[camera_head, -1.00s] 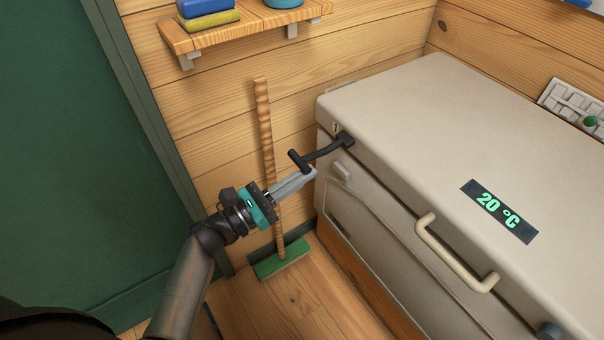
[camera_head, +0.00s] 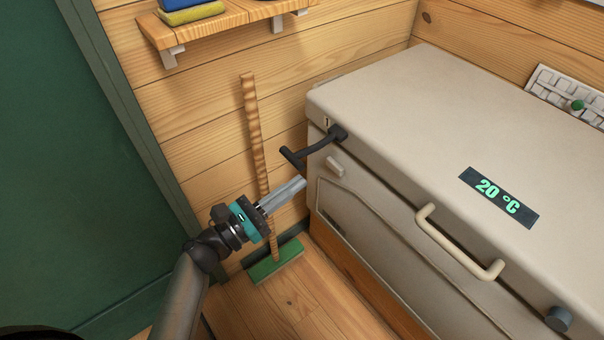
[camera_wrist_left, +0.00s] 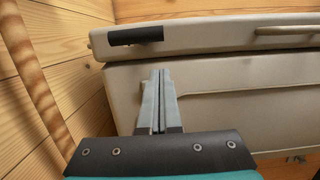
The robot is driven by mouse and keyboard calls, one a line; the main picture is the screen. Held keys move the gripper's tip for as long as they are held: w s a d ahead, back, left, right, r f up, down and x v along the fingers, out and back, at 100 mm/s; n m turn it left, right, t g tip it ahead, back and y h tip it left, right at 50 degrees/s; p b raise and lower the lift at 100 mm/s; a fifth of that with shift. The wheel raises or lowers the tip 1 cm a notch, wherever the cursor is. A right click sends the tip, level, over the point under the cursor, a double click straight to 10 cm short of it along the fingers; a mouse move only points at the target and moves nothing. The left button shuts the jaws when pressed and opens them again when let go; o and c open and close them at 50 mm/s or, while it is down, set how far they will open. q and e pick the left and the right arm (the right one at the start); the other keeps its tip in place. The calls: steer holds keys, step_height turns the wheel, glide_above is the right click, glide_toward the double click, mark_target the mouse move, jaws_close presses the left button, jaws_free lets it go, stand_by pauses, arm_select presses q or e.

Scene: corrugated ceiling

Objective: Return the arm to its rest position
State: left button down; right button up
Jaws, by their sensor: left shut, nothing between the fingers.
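My left gripper (camera_head: 301,183) is shut and empty. It hangs in the air in front of the wooden wall, left of the cream chest freezer (camera_head: 400,100) and just below its black lever handle (camera_head: 314,149). The fingers are apart from the handle. In the left wrist view the closed fingers (camera_wrist_left: 158,75) point at the freezer's front, below the dark handle (camera_wrist_left: 135,36). My right gripper is not in view.
A broom with a green head (camera_head: 276,262) leans on the wall behind my left arm. A wooden shelf (camera_head: 230,17) is above. A green door (camera_head: 70,170) stands at left. The freezer has a beige pull handle (camera_head: 455,245) and a 20 °C display (camera_head: 498,198).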

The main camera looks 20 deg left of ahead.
arm_select(q)
steer(key=v, duration=0.6)
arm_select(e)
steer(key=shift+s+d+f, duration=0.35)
arm_select(q)
steer(key=shift+d+f, duration=0.1)
steer(key=s+d+f+m+g+y+p, duration=0.1)
steer(key=s+f+m+g+y, duration=0.3)
steer(key=f, duration=0.9)
steer(key=s+d+f+m+g+y+p, duration=0.15)
steer(key=s+f+m+g, duration=0.45)
steer(key=f, duration=0.6)
steer(key=s+a+f+m+g+y+p, duration=0.1)
steer(key=s+a+f+m+y, duration=0.2)
steer(key=s+a+f+m, duration=0.2)
steer(key=s+a+f+m+g+y+p, duration=0.1)
steer(key=s+a+f+m+y, duration=0.3)
steer(key=s+m, duration=0.7)
steer(key=a+f+m+g, duration=0.1)
steer(key=m, duration=0.3)
steer(key=shift+s+f+m, duration=0.3)
steer(key=shift+m, duration=0.1)
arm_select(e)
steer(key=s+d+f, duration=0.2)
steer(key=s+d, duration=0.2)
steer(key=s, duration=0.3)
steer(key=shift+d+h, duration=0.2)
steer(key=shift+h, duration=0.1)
